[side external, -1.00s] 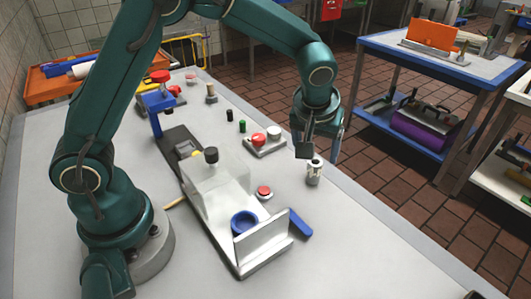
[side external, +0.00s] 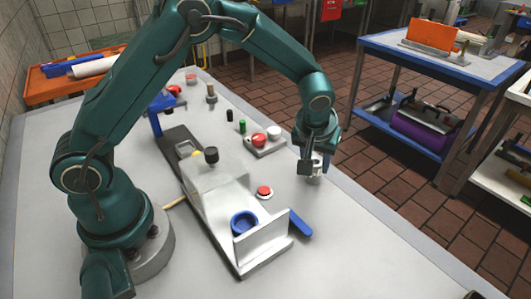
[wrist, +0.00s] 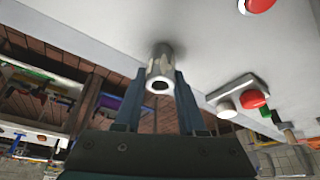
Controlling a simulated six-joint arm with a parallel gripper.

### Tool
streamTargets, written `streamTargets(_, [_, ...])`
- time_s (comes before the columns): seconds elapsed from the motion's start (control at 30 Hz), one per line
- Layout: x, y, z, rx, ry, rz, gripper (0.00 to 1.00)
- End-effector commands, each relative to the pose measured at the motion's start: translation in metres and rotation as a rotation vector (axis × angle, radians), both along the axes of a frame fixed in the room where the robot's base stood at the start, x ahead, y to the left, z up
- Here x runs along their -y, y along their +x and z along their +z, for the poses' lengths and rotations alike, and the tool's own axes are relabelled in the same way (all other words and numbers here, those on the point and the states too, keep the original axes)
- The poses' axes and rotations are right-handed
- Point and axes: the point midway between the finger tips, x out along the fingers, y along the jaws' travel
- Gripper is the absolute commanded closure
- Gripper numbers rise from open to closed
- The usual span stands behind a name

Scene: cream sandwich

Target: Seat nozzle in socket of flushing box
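The nozzle, a pale metallic cylinder (side external: 316,179), stands on the worktop to the right of the box. The wrist view shows its open round end and silvery side (wrist: 161,66). My gripper (side external: 311,168) is down at the nozzle, with one finger on each side of it in the wrist view (wrist: 161,80). I see no clear gap, but cannot tell whether the fingers grip it. The flushing box (side external: 217,187) is a grey, cloudy block with a black knob on top. A blue ring (side external: 243,223), possibly the socket, sits at its front before an upright pale plate (side external: 262,237).
A switch block with red and white buttons (side external: 266,141) stands behind. The worktop's right edge is close to the nozzle. The front right worktop is clear.

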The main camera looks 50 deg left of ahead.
Motion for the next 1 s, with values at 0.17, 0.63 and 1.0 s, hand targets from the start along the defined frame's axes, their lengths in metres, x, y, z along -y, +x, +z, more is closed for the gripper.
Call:
streamTargets(0.17, [0.000, 0.000, 0.000, 0.001, 0.000, 0.000, 1.00])
streamTargets(0.63, [-0.001, 0.001, 0.046, 0.009, -0.001, 0.003, 1.00])
streamTargets(1.0, [-0.078, -0.030, 0.090, 0.006, 0.000, 0.011, 1.00])
